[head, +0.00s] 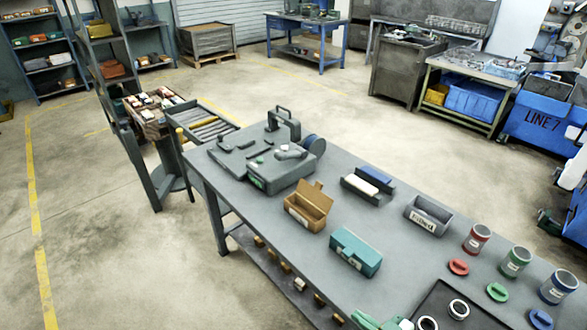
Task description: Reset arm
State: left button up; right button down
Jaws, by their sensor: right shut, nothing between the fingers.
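My right gripper (370,320) shows only in part at the bottom edge of the head view, as a green shape over the front of the workbench (330,210). It is shut, with nothing seen in it. Most of it is cut off by the frame. My left gripper is not in view. Beside the right gripper, white rings (458,309) lie on a dark tray (447,292). A grey grinder set (283,170) stands at the bench's far left end.
The bench also holds an open cardboard box (308,208), a teal box (355,252), a grey bin (428,216) and red (477,238), green (516,261) and blue (557,287) canisters with loose lids. Bare bench top lies between them. The floor at left is clear.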

notch_tip(320, 180, up, 7)
jog(key=s+h, duration=0.2)
jog(key=h, duration=0.6)
jog(key=s+d+r+g+h, duration=0.4)
jog(key=s+d+r+h, duration=0.3)
jog(key=s+d, duration=0.5)
jog(key=s+a+f+g+y+b, duration=0.15)
jog(key=f+b, duration=0.25)
jog(key=f, duration=1.2)
jog(key=s+a+f+g+y+b, duration=0.1)
jog(key=a+f+g+y+b, duration=0.15)
jog(key=f, duration=1.35)
jog(key=s+f+m+g+y+b, duration=0.1)
jog(key=s+f+m+b, duration=0.3)
jog(key=s+f, duration=1.6)
notch_tip(320, 180, down, 3)
jog(key=g+b, duration=0.1)
jog(key=b, duration=0.2)
jog(key=shift+d, duration=0.4)
